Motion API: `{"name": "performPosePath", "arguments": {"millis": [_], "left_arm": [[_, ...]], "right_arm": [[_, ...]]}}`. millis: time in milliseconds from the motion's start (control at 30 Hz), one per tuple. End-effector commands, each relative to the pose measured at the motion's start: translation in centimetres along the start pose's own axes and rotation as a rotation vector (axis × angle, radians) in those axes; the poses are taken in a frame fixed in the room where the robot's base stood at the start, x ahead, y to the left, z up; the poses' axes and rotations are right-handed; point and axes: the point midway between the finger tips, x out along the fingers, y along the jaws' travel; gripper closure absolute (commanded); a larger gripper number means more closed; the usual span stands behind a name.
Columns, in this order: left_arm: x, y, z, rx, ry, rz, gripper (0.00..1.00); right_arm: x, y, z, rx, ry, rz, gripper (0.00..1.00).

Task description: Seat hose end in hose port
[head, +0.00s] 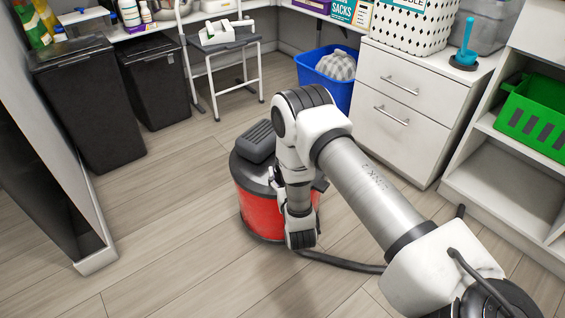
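A red canister vacuum (257,208) with a dark lid and black top handle (257,140) stands on the floor in the head view. My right arm reaches in from the lower right and bends down in front of it. Its wrist covers the vacuum's right side. My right gripper is mostly hidden by the wrist; its fingers cannot be made out. A dark hose (345,264) runs along the floor from beside the wrist and passes behind my forearm. The hose port and the hose end cannot be made out. My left gripper is not in view.
Black bins (88,108) stand at the left, near a white-edged dark panel (95,262). A small step stand (222,45), a blue tub (312,78), white drawers (385,120) and a shelf with a green crate (535,115) line the back and right. The floor at front left is clear.

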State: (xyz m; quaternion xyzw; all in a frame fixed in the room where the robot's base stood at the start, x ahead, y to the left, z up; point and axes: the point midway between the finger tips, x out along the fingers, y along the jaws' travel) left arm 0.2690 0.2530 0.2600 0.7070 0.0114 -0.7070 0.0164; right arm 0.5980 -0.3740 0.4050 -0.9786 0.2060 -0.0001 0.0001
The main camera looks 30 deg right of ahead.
Motion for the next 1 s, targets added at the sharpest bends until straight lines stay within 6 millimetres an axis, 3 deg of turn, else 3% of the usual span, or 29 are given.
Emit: {"name": "performPosePath", "arguments": {"millis": [100,300,900,1000], "left_arm": [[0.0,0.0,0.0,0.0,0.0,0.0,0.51],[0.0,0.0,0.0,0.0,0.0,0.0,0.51],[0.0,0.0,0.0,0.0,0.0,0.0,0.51],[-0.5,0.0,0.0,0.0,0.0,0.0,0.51]], "right_arm": [[-3.2,-0.1,0.1,-0.003,-0.005,-0.003,0.33],[-6.4,0.0,0.0,-0.001,-0.002,-0.002,0.33],[-6.8,0.0,0.0,0.0,0.0,0.0,0.33],[-6.5,-0.2,-1.0,0.003,0.009,-0.003,0.33]]}}
